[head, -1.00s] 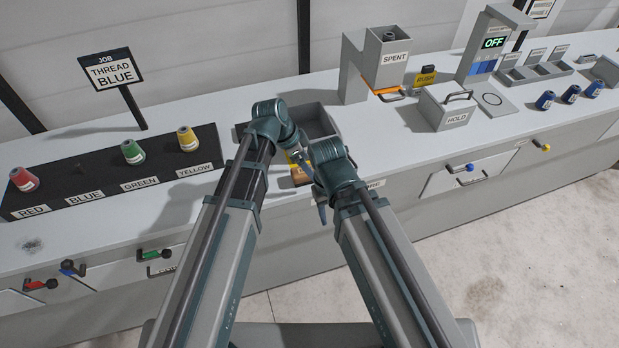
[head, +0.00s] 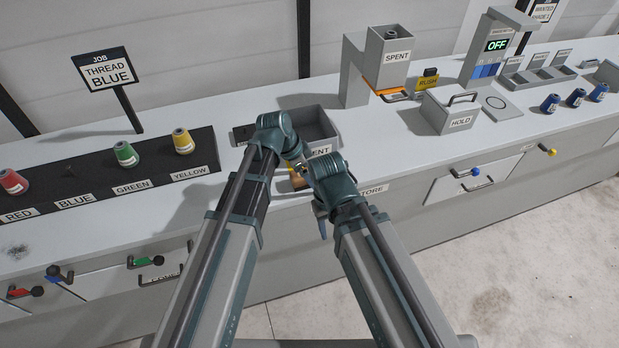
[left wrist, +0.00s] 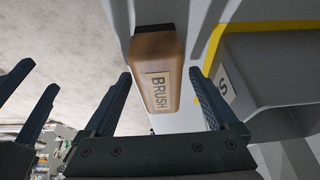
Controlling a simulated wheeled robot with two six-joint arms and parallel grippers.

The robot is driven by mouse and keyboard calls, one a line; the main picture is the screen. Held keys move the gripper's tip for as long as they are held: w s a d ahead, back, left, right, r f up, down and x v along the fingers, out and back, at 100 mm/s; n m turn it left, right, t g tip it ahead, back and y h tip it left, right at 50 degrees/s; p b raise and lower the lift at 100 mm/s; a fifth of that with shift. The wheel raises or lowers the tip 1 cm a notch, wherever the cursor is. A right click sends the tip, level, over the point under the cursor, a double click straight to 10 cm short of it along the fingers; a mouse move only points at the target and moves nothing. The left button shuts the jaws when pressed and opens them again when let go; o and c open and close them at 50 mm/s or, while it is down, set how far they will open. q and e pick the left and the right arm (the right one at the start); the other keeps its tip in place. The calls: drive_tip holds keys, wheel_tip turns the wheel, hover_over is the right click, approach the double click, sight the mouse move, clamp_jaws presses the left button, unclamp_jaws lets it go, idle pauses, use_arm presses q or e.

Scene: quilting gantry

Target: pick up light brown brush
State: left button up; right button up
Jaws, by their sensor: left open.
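The light brown brush (left wrist: 158,75), a block with a BRUSH label, is at the bench's front edge. In the left wrist view it lies between the spread fingers of my left gripper (left wrist: 160,75); I see no finger closed on it, and its depth relative to the fingertips is unclear. In the head view only a small part of the brush (head: 297,181) shows beside my arm ends. My left gripper is mostly hidden there by its wrist. My right gripper (head: 322,222) hangs close by on the right; its parted fingers also show at the left of the left wrist view (left wrist: 28,98).
A grey open bin (head: 318,125) stands just behind my grippers. The thread rack (head: 100,190) with red, green and yellow spools is at left. Handles line the bench front.

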use_arm(q)
drive_tip(key=shift+f, duration=0.25)
idle(0.4)
clamp_jaws()
idle(0.4)
wheel_tip(320, 180, up, 11)
drive_tip(key=p, duration=1)
drive_tip(key=shift+f, duration=0.2)
